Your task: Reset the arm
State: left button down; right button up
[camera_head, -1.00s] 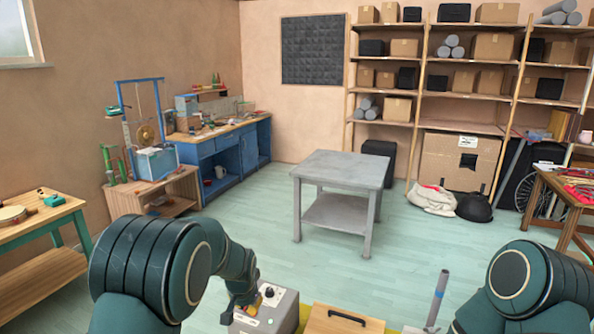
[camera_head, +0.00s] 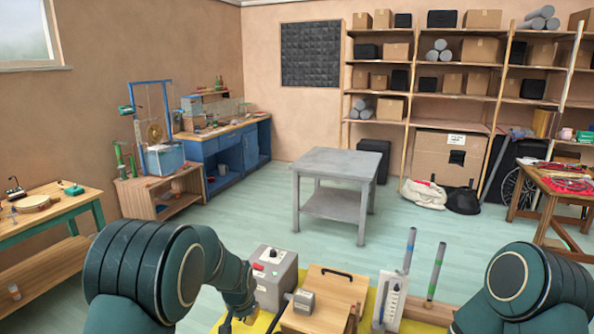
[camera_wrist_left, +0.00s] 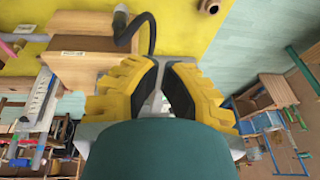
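My left arm (camera_head: 150,275) comes in from the left in the head view and bends down beside a grey control box (camera_head: 275,278). Its gripper is hidden there. In the left wrist view my left gripper (camera_wrist_left: 160,64) has yellow fingers with black pads, their tips almost meeting. My right arm (camera_head: 535,290) shows at the lower right. Its gripper is out of view.
The near worktop is yellow (camera_wrist_left: 215,20). It carries a wooden box (camera_head: 335,283) with a black handle and upright grey tubes (camera_head: 436,270). A grey table (camera_head: 345,163) stands beyond, with open floor around it. Benches stand left and right, shelves at the back.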

pick_arm(q)
jog(key=s+a+f+n+g+h+b, duration=0.15)
jog(key=s+f+b, duration=0.4)
jog(key=f, duration=0.95)
pick_arm(e)
notch_tip(320, 180, down, 12)
jog(key=b, duration=0.4)
jog(key=shift+w+a+b, duration=0.2)
jog(key=shift+a+b, duration=0.05)
jog(key=shift+b, duration=0.05)
jog(key=shift+w, duration=0.1)
jog(key=shift+c, duration=1.1)
pick_arm(q)
jog(key=s+d+f+n+h, duration=0.1)
jog(key=s+f, duration=0.4)
jog(key=s, duration=0.5)
jog(key=s+d+f+n+h, duration=0.1)
jog(key=s+d+f+n, duration=0.3)
jog(key=s, duration=0.7)
notch_tip(320, 180, down, 2)
jog(key=shift+f, duration=0.1)
